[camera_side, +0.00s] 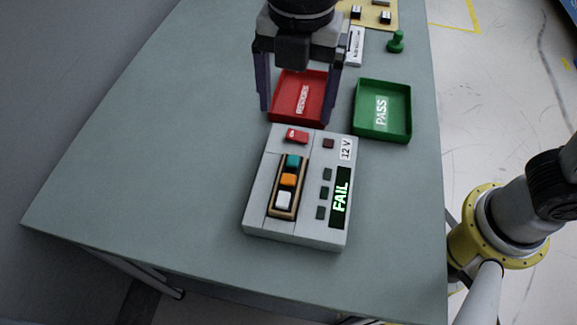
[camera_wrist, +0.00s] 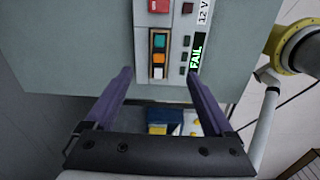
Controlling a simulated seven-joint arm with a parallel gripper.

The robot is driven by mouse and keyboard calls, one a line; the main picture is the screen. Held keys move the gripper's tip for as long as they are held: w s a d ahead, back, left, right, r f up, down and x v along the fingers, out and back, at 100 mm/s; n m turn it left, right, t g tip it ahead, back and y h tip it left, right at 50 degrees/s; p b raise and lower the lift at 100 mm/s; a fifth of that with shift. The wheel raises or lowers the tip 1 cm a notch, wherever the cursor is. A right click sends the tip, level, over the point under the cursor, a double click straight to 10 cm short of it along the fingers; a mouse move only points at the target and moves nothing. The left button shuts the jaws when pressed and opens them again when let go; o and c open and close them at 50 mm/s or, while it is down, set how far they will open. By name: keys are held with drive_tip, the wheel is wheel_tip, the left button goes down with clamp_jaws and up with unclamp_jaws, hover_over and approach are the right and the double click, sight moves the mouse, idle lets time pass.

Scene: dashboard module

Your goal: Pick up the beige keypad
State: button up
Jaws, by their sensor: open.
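The beige keypad (camera_side: 287,180) is a narrow frame with teal, orange and white buttons. It sits in a slot in the left part of the grey tester module (camera_side: 312,218). In the wrist view the keypad (camera_wrist: 159,55) lies beyond and between my fingertips. My gripper (camera_side: 296,113) is open and empty, held above the table and apart from the module. In the side view it overlaps the red tray and the module's back end. In the wrist view my gripper (camera_wrist: 158,76) shows both dark purple fingers spread apart. The module's lit display (camera_side: 340,198) reads FAIL.
A red tray (camera_side: 318,110) and a green PASS tray (camera_side: 383,138) stand behind the module. A green knob-like piece (camera_side: 396,42) and a yellowish board (camera_side: 376,20) lie farther back. The table (camera_side: 160,150) is clear to the left.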

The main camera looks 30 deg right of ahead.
drive_tip(key=s+a+f, duration=0.1)
drive_tip(key=f, duration=0.1)
hover_over(288, 178)
drive_tip(key=f, duration=0.7)
drive_tip(key=shift+d+f, duration=0.3)
drive_tip(key=shift+d, duration=0.05)
drive_tip(key=shift+a+f, duration=0.2)
drive_tip(key=shift+f, duration=1.1)
drive_tip(key=shift+a+f, duration=0.15)
drive_tip(key=shift+f, duration=1.15)
drive_tip(key=shift+r, duration=0.1)
clamp_jaws()
